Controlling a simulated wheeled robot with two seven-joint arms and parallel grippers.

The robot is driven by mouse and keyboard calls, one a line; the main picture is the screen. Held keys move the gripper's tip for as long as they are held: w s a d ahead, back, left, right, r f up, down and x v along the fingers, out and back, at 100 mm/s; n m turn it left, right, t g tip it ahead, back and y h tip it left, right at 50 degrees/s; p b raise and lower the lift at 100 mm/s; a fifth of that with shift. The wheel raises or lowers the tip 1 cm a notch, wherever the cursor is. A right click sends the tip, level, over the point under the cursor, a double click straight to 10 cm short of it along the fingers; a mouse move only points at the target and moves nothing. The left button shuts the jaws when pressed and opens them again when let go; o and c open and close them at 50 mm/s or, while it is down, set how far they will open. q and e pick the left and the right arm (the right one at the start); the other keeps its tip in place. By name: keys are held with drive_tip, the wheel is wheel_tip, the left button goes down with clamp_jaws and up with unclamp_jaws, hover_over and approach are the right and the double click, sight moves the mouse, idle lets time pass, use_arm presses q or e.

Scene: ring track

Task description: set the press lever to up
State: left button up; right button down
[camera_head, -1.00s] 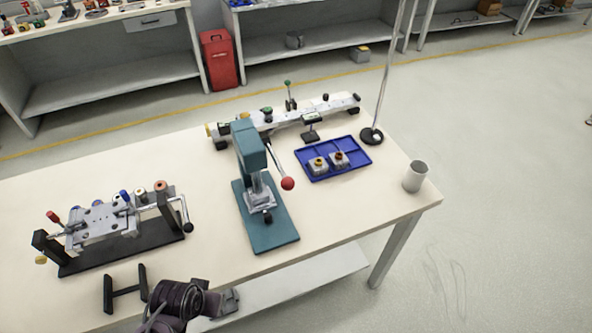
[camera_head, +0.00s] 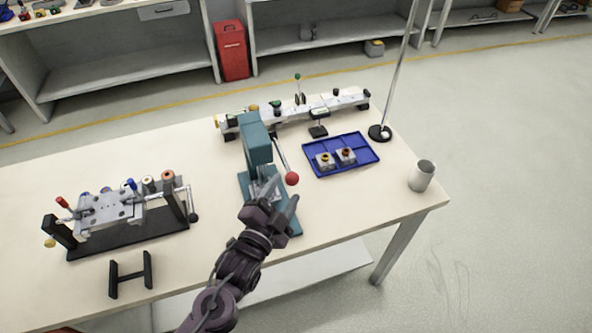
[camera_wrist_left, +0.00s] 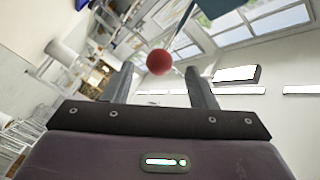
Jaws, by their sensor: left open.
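The teal press (camera_head: 257,140) stands on the table on its teal base. Its lever (camera_head: 281,155) slopes down to the right and ends in a red ball knob (camera_head: 292,179). My left gripper (camera_head: 284,191) is open in front of the press, close below the knob, and hides part of the base. In the left wrist view, the red knob (camera_wrist_left: 160,62) shows beyond and roughly between the two spread fingertips (camera_wrist_left: 160,75). I cannot tell whether anything touches it. My right gripper is not in view.
A blue tray (camera_head: 368,163) with two small parts lies right of the press. A grey cup (camera_head: 421,175) stands near the right edge. A clamp fixture (camera_head: 122,222) and a black stand (camera_head: 131,274) are at the left. A white rail (camera_head: 330,106) lies behind.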

sight(291, 180)
use_arm(q)
drive_tip(key=p+x, duration=0.1)
drive_tip(key=x, duration=0.4)
drive_tip(key=shift+w+d, duration=0.15)
drive_tip(key=shift+w, duration=0.15)
drive_tip(key=shift+w+d+p, duration=0.15)
drive_tip(key=shift+w+p, duration=0.15)
drive_tip(key=shift+w, duration=0.05)
drive_tip(key=shift+w+d, duration=0.1)
drive_tip(key=shift+w, duration=0.1)
clamp_jaws()
